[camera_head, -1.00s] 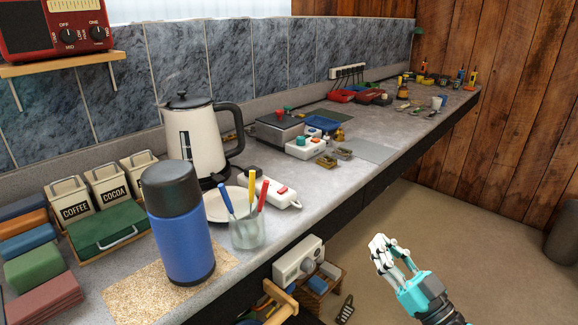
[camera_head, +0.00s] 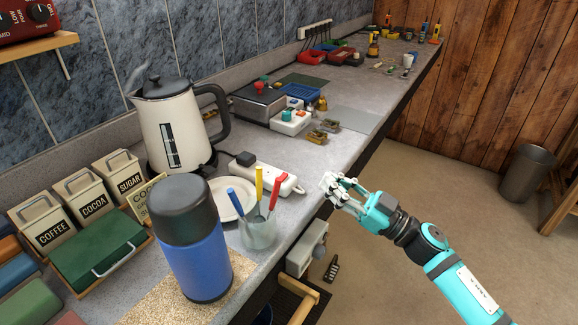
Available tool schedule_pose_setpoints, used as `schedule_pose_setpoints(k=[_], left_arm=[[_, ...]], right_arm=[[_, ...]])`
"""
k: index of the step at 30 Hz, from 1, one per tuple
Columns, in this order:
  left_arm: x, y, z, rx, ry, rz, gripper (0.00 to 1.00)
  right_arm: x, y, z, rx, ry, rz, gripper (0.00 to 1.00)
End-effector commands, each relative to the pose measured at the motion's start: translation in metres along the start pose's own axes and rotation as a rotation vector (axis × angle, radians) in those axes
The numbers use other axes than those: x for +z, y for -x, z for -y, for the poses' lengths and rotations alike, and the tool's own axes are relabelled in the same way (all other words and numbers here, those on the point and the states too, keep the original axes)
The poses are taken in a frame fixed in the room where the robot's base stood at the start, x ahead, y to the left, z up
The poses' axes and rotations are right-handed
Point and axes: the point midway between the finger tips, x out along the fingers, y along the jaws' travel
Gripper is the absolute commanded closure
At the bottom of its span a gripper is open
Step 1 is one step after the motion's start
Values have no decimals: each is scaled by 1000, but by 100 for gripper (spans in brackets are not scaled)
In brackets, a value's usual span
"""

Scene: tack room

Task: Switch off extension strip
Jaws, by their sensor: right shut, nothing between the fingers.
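The white extension strip (camera_head: 274,179) lies on the counter behind the glass of pens. It has a red switch at its right end (camera_head: 288,181) and a black plug at its left end (camera_head: 246,158). Whether the switch is on or off is too small to tell. My right gripper (camera_head: 329,187) is shut and empty at the counter's front edge, to the right of the strip and apart from it. My left gripper is not in view.
A blue flask (camera_head: 190,240) and a kettle (camera_head: 176,125) stand to the left. Another white box with a teal button (camera_head: 289,120) lies farther back.

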Motion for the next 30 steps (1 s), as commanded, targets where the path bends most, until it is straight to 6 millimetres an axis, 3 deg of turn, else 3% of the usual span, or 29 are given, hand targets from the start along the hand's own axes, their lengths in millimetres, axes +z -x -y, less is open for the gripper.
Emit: schedule_pose_setpoints(k=[6, 10, 23, 25, 30], left_arm=[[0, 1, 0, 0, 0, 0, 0], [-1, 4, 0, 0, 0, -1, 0], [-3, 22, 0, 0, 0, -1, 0], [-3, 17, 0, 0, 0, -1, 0], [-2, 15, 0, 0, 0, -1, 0]], right_arm=[[-1, -3, 0, 1, 0, -2, 100], [-3, -16, 0, 0, 0, -4, 100], [-3, -104, 0, 0, 0, -4, 100], [15, -96, 0, 5, -6, 2, 100], [33, -89, 0, 4, -4, 1, 100]])
